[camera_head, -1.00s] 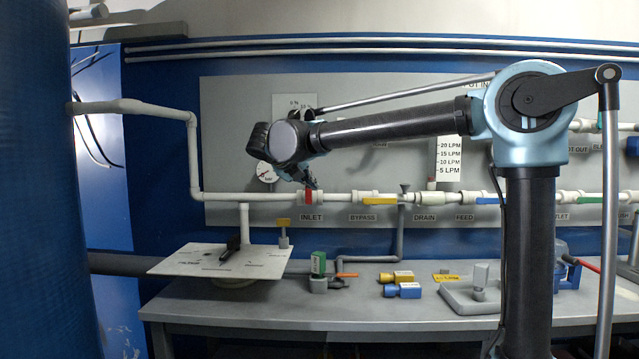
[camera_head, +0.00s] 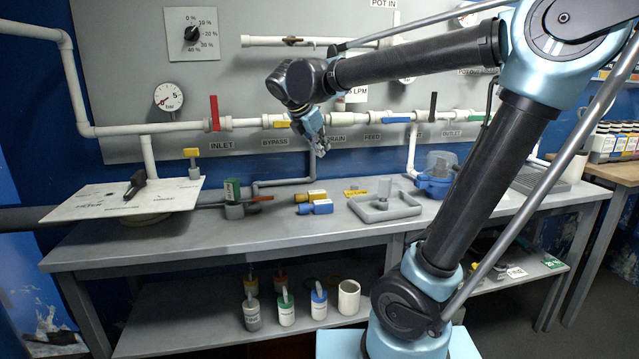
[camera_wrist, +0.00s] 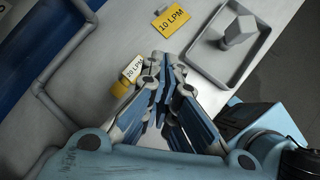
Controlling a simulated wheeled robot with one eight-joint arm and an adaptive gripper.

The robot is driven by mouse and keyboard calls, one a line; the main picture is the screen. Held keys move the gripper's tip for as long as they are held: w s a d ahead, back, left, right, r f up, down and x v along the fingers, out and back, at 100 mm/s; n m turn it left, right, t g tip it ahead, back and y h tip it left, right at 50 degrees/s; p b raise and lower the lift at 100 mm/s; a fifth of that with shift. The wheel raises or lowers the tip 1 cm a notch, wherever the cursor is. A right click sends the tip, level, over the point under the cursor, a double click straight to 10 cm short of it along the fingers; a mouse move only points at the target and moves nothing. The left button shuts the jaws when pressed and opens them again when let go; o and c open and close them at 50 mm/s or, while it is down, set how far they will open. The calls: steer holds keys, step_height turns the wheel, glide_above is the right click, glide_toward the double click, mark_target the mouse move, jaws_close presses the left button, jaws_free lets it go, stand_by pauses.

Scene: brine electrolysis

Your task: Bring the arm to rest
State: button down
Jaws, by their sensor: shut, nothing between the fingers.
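My gripper (camera_head: 318,143) hangs above the bench in front of the pipe panel, near the DRAIN label, fingers pointing down. Its fingers are shut with nothing between them; they also show in the wrist view (camera_wrist: 170,115). The arm is bent, with the elbow at the upper right and the forearm reaching left. The gripper is apart from the bench top (camera_head: 280,235). In the wrist view, a yellow 10 LPM plate (camera_wrist: 170,20) and a 20 LPM block (camera_wrist: 130,72) lie beyond the fingers.
The panel carries a red-handled INLET valve (camera_head: 214,113), a pressure gauge (camera_head: 168,97) and a dial (camera_head: 192,33). On the bench are a white board (camera_head: 100,203), a green-topped block (camera_head: 233,195), a grey tray (camera_head: 384,208) and a blue pump-like device (camera_head: 436,180). Several bottles stand below.

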steer(key=s+d+f+m+g, duration=0.1)
steer(key=s+d+f+m, duration=0.2)
steer(key=d+f+m, duration=0.1)
steer(key=s+d+f+m+g+y, duration=0.1)
steer(key=s+d+f+m, duration=0.3)
steer(key=d, duration=0.2)
steer(key=s+d+f+m+g, duration=0.1)
steer(key=s+d+f+m, duration=0.2)
steer(key=d+f+m, duration=0.1)
steer(key=shift+s+d+m, duration=0.3)
steer(key=shift+d+m, duration=0.1)
steer(key=shift+d, duration=0.15)
steer(key=s+d+f+m+g+y, duration=0.1)
steer(key=s+d+f+m+y, duration=0.2)
steer(key=s+f+m, duration=0.8)
steer(key=shift+s+d+f+m, duration=0.35)
steer(key=shift+s+f+m, duration=0.05)
steer(key=shift+f+m, duration=0.9)
